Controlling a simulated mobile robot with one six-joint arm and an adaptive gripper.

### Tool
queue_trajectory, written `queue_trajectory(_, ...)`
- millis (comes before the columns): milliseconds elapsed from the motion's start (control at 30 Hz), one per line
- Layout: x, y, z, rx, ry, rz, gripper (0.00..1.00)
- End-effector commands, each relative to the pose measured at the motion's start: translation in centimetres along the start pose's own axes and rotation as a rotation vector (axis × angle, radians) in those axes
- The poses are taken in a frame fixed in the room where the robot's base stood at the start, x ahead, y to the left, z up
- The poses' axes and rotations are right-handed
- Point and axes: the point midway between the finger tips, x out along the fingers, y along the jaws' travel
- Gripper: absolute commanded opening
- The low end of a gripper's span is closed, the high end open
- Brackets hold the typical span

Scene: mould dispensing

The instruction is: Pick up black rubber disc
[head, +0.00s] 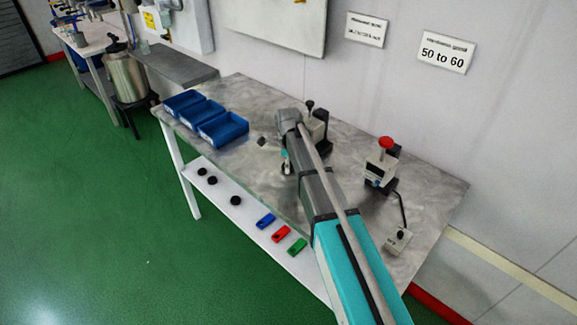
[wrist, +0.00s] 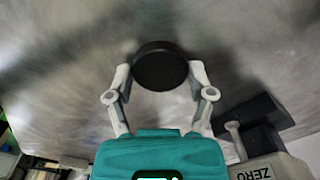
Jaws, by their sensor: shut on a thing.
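A black rubber disc (wrist: 160,67) is held between the two fingertips of my gripper (wrist: 160,78) in the wrist view. The fingers touch it on its left and right sides. The grey metal tabletop lies behind it; I cannot tell how far the disc is from that surface. In the head view my arm reaches over the table and hides most of the gripper and the held disc. Several more black discs (head: 235,201) lie on the white lower shelf (head: 180,160) in the head view.
Blue bins (head: 222,130) stand on the metal table (head: 255,95) left of my arm. Blue, red (head: 281,234) and green pieces lie on the shelf. A grey device (wrist: 265,168) is close at lower right.

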Motion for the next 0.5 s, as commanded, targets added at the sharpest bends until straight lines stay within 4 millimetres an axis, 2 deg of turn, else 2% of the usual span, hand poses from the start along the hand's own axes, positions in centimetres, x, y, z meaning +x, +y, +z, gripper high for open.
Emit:
queue_trajectory(267,-0.9,0.0,0.0,0.000,0.000,0.000,0.33)
queue_trajectory(500,-2.7,0.0,0.0,0.000,0.000,0.000,0.33)
